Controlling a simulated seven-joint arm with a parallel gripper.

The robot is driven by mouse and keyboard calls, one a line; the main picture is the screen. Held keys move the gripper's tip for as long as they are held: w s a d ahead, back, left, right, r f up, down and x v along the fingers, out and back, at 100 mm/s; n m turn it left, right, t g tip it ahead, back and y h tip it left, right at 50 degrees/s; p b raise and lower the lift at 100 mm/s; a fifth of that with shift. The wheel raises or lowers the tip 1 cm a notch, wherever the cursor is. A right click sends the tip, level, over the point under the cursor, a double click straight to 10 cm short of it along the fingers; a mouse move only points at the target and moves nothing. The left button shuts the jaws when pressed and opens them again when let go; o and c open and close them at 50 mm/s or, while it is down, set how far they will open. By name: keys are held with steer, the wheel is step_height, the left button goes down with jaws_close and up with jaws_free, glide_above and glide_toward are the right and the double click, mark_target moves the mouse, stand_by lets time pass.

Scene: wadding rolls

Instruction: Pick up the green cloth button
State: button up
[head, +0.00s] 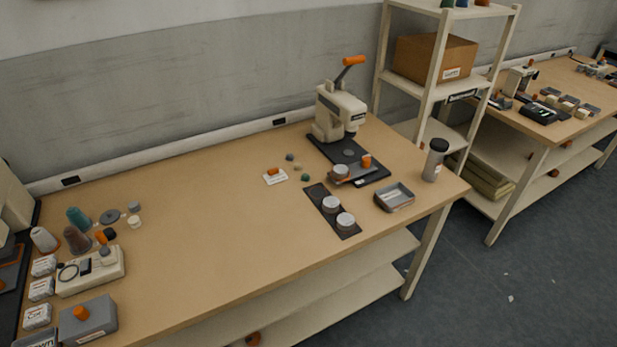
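A small dark green button (305,177) lies on the tan worktable (210,220), left of the black base of a bench press. A grey-blue button (289,157) and a beige one (297,167) lie close behind it, apart from it. At this size I cannot make out the cloth surface. My gripper is not in view.
The press (338,112) with an orange handle stands behind right. A white card with an orange piece (275,176) lies left of the buttons. A dark mat with two round tins (330,204) is in front right, beside a grey tray (394,198) and a flask (435,160). The table's middle is clear.

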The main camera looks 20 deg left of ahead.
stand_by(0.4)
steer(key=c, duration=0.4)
